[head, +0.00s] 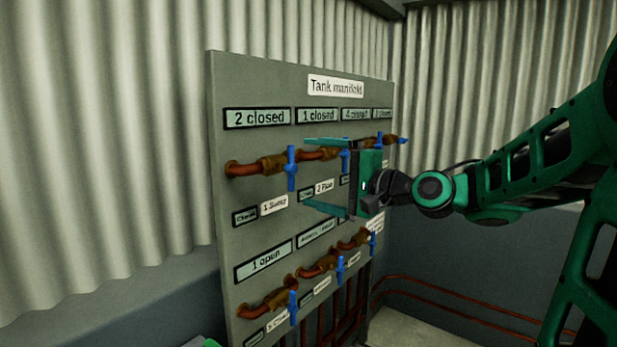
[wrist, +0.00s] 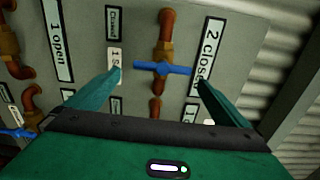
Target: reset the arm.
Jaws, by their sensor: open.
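My green arm reaches in from the right in the head view. My gripper (head: 308,173) is open, its two fingers spread one above the other in front of the panel. In the wrist view the open gripper (wrist: 158,80) has a blue valve handle (wrist: 163,68) between its fingertips in the picture. That handle crosses its copper pipe, on the valve by the "2 closed" label (wrist: 208,55). In the head view the same blue handle (head: 291,168) stands upright, just left of the fingertips. I cannot tell whether a finger touches it.
The grey "Tank manifold" panel (head: 215,90) carries two rows of copper pipes with blue handles. A lower valve handle (head: 293,308) is by the "1 open" label (head: 264,262). Corrugated walls (head: 110,120) stand behind. Copper pipes (head: 450,300) run low along the right wall.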

